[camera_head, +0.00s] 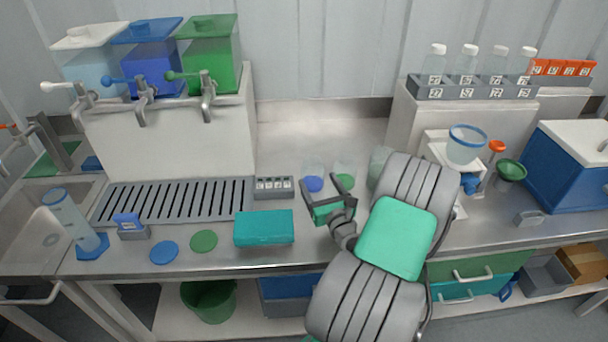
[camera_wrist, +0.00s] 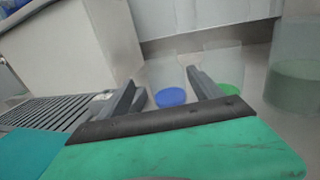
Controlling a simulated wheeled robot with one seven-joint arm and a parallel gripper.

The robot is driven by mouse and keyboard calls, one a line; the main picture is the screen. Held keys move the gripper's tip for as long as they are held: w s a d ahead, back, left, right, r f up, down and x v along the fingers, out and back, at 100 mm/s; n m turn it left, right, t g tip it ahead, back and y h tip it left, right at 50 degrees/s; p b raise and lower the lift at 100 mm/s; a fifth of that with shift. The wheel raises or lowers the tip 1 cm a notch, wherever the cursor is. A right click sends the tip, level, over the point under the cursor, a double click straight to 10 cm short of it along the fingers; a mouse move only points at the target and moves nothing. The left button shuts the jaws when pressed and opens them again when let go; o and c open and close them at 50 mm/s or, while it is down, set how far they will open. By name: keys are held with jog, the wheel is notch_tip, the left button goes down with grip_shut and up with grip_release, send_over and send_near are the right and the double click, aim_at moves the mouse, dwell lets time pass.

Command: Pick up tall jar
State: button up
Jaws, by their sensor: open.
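Three clear vessels stand on the steel counter beyond my gripper (camera_head: 328,194). One has a blue base or content (camera_head: 313,184), and one beside it is green at the bottom (camera_head: 345,181). A larger, taller clear jar (camera_head: 378,166) with pale green content is partly hidden behind my arm. In the wrist view, this jar (camera_wrist: 297,75) is at the right edge, cut off by the frame. The blue-bottomed vessel (camera_wrist: 170,96) shows between my open fingers, beyond them; the green-bottomed one (camera_wrist: 230,88) is behind the right finger. My gripper is empty and apart from the jar.
A grey labelled block (camera_head: 274,187) and drain grate (camera_head: 175,199) are left of my gripper. A teal box (camera_head: 264,228) lies near the front edge. Bare counter lies behind the vessels.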

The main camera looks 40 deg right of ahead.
aim_at(316, 172)
jog(key=p+x, duration=0.1)
jog(key=x, duration=0.1)
jog(key=p+x, duration=0.1)
jog(key=x, duration=0.1)
jog(key=p+x, duration=0.1)
jog(key=x, duration=0.2)
jog(key=shift+s+d, duration=0.2)
jog(key=shift+d, duration=0.15)
jog(key=shift+w+d+f, duration=0.1)
jog(key=shift+w+d, duration=0.05)
jog(key=shift+w, duration=0.2)
jog(key=shift+c, duration=0.4)
jog(key=c, duration=1.1)
